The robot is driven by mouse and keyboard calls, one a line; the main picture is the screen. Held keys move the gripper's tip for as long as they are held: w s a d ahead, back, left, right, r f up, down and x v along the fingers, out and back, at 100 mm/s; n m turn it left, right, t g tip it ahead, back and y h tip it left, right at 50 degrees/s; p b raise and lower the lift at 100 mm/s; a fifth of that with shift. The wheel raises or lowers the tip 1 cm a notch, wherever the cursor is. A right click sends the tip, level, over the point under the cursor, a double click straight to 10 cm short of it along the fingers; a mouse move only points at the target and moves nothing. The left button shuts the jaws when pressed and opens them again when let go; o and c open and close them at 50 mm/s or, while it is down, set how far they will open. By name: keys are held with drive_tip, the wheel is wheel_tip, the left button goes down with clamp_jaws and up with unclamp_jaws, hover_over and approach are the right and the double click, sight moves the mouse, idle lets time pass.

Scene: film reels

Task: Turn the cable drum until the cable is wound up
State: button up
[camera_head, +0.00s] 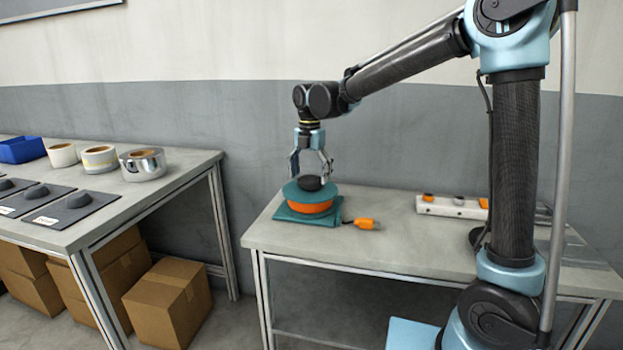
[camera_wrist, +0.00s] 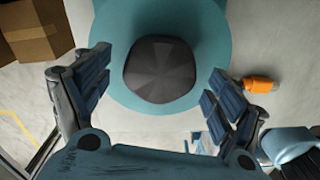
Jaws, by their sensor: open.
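The cable drum (camera_head: 309,195) stands on the right-hand table. It has a teal top disc, orange cable wound around its middle and a teal base. A dark round knob (camera_wrist: 160,69) sits on top of the disc. An orange plug (camera_head: 367,224) lies on the table just right of the base, on a short piece of cable; the plug also shows in the wrist view (camera_wrist: 259,85). My gripper (camera_head: 311,177) points down over the drum. Its fingers are open, one on each side of the knob, with gaps visible in the wrist view.
A white power strip (camera_head: 452,206) with orange parts lies at the back of the same table (camera_head: 400,245). The left table holds tape rolls (camera_head: 143,164), a blue bin (camera_head: 22,150) and dark mats with knobs. Cardboard boxes (camera_head: 168,303) stand on the floor.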

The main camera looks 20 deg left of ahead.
wheel_tip(320, 180, up, 11)
idle(0.4)
idle(0.4)
